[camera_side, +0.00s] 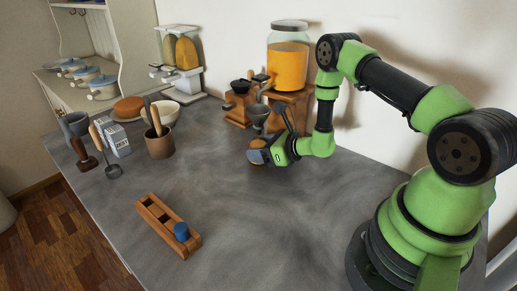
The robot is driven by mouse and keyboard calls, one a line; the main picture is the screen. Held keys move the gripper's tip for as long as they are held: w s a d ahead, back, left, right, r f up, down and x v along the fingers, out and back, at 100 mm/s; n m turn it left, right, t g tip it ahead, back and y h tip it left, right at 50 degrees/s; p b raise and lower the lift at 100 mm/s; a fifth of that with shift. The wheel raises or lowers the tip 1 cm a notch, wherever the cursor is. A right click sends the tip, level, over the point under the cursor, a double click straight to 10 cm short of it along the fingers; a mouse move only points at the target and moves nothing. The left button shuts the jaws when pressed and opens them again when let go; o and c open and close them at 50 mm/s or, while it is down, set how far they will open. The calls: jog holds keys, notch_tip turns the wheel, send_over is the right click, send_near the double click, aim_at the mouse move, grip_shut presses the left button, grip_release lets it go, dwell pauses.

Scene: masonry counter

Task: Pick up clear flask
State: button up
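I cannot pick out a clear flask for certain in the side view. My gripper (268,152) is low over the middle of the counter, pointing left. A small rounded orange-brown and grey-blue thing (256,151) is at its fingertips. The fingers and this thing overlap, so I cannot tell whether they grip it or are only beside it. A wooden rack (152,214) with square holes lies at the front, and a blue round piece (181,232) sits at its near end.
A grey funnel-like cup (258,117), wooden grinders (240,105) and a glass jar with orange contents (288,66) stand behind my gripper. A brown pot with utensils (159,145), white cartons (117,138) and a scale (181,82) are left. The counter's front middle (260,235) is clear.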

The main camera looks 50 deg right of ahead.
jog(key=c, duration=0.4)
jog(key=shift+r, duration=0.25)
jog(key=shift+r, duration=0.35)
jog(key=shift+a, duration=3.95)
notch_tip(320, 180, up, 14)
jog(key=shift+f, duration=0.15)
jog(key=shift+r, duration=0.25)
